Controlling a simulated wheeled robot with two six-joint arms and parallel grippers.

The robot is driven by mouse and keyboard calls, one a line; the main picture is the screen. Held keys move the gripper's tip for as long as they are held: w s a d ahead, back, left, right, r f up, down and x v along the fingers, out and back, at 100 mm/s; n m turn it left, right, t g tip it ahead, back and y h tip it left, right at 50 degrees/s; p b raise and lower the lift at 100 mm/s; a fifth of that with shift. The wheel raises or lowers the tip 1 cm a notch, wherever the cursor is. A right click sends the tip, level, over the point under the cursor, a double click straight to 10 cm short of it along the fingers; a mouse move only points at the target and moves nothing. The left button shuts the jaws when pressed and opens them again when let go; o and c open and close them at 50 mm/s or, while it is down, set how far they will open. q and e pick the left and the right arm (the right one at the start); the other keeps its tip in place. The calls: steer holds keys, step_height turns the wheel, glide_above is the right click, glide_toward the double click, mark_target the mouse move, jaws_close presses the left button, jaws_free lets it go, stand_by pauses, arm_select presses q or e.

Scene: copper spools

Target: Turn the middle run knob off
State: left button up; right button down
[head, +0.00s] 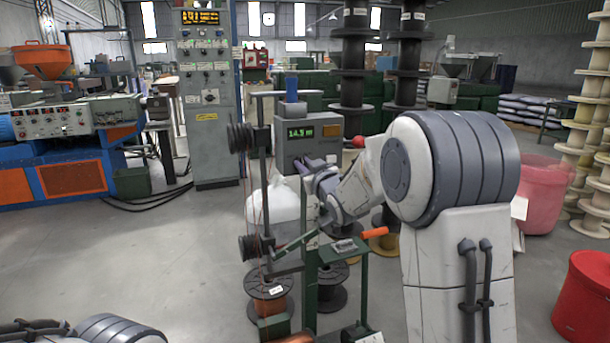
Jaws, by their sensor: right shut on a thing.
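A grey control box (305,140) with a lit green display reading about 14.5 m stands at the centre of the head view. My right gripper (305,168) reaches in from the right to the lower front of this box. Its fingers are shut on a small part there, which I take to be the middle run knob. The fingers cover that knob, so its setting cannot be read. My left gripper is out of view; only parts of my left arm show at the bottom left.
A tall grey cabinet (208,140) is behind left. A red bin (583,300) is at the right. Floor at the left is clear.

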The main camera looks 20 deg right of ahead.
steer(key=shift+a+f+n+b, duration=0.1)
steer(key=shift+a+n+b, duration=0.05)
steer(key=shift+n+b, duration=1.75)
steer(key=shift+n, duration=0.4)
steer(key=c, duration=0.8)
jaws_free()
steer(key=shift+c, duration=0.2)
steer(key=s+p, duration=0.1)
steer(key=s, duration=0.9)
steer(key=shift+s, duration=0.25)
